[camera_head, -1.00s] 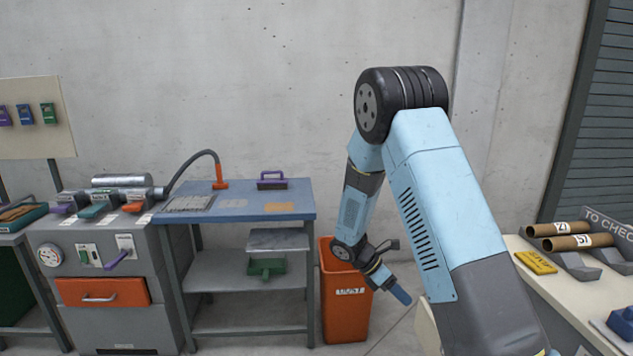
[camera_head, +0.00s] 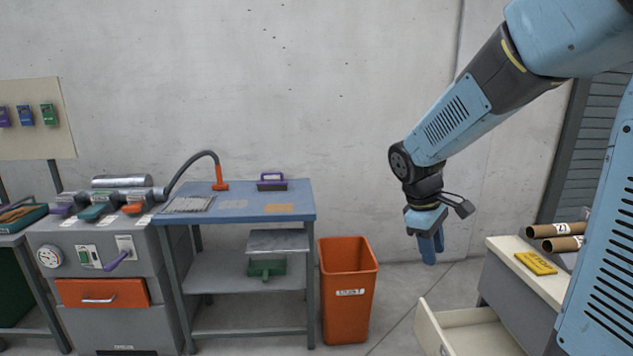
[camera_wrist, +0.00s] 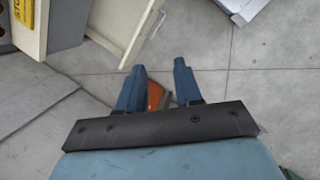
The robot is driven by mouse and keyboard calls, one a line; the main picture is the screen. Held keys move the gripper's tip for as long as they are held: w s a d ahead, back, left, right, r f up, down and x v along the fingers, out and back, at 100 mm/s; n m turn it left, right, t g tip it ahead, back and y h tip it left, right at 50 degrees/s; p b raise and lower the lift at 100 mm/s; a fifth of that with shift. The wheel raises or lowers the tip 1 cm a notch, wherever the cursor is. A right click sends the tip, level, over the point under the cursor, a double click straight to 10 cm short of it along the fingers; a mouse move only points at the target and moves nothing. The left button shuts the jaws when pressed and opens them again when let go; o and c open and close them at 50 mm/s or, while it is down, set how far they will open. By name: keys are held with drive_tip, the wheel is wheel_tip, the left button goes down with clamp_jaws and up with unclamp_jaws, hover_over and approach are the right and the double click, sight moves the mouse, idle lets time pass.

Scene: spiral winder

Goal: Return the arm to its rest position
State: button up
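My arm reaches in from the upper right of the head view. My gripper (camera_head: 430,248) hangs pointing down over the floor, between the orange bin and the cream cabinet. In the wrist view my gripper (camera_wrist: 159,66) has its two blue fingers apart with nothing held between them. Part of the orange bin shows behind the gap, farther away. The upper arm links at the right edge are cut off by the frame.
The orange bin (camera_head: 347,295) stands beside the blue-topped bench (camera_head: 300,200). A grey machine (camera_head: 105,255) is at left.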

drive_tip(key=s+r+m+t+y, duration=0.1)
drive_tip(key=s+r+m, duration=0.3)
drive_tip(key=s, duration=0.4)
drive_tip(key=s+a+r+m+t+y, duration=0.1)
drive_tip(key=s+r+m+t, duration=0.3)
drive_tip(key=s, duration=0.4)
wheel_tip(320, 180, up, 3)
drive_tip(key=shift+f+m+t+y, duration=0.1)
drive_tip(key=shift+m+t+y, duration=0.2)
drive_tip(key=shift+m+y, duration=0.35)
